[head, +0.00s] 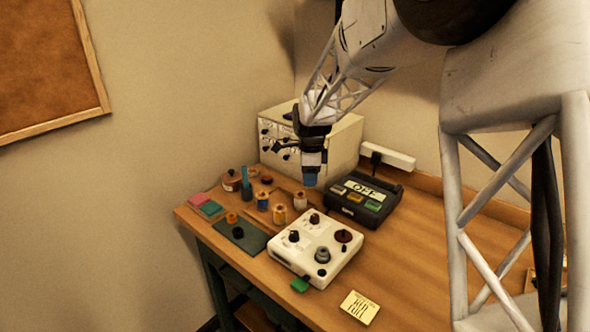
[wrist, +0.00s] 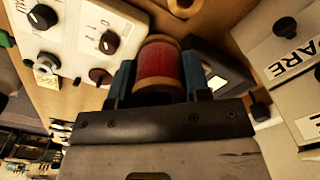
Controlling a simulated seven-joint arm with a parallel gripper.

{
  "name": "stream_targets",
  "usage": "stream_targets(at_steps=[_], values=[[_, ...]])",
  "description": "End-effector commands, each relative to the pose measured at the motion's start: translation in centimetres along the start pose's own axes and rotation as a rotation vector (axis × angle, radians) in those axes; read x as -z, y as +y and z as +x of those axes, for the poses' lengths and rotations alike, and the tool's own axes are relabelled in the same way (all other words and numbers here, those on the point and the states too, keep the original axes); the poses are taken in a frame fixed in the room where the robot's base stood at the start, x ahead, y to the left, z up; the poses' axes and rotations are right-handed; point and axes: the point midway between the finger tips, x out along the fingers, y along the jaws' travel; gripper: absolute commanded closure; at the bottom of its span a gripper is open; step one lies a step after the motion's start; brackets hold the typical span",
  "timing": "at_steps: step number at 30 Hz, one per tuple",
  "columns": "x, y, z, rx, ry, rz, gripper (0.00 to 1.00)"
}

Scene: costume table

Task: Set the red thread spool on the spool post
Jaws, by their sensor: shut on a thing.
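My gripper (wrist: 160,72) is shut on the red thread spool (wrist: 160,64), its blue fingers on either side of the red winding. The spool's pale wooden ends show. In the head view my gripper (head: 311,178) hangs above the table, just left of the black box marked OFF; the spool is hidden or too small to make out there. A thin teal upright (head: 246,175) stands among the spools at the back left; I cannot tell whether it is the spool post. The held spool is apart from it.
A white panel (head: 290,257) with knobs stands in front of my gripper. The black box (head: 375,206) has coloured buttons. Yellow-orange spools (head: 279,213) and a pale spool (head: 300,200) stand nearby. A cream cabinet (head: 345,143) is behind. The table's front right is mostly clear around a yellow note (head: 359,307).

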Motion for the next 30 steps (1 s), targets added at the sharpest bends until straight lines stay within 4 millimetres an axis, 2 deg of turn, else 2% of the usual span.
stream_targets(at_steps=[9,18,24,30], values=[[4.9,6.7,-0.5,0.002,0.0,0.003,0.8],[8.1,12.3,-0.2,0.001,0.0,0.002,0.8],[9.1,14.1,-0.1,0.001,0.0,0.001,0.8],[9.2,14.5,-0.1,0.001,0.0,0.001,0.8]])
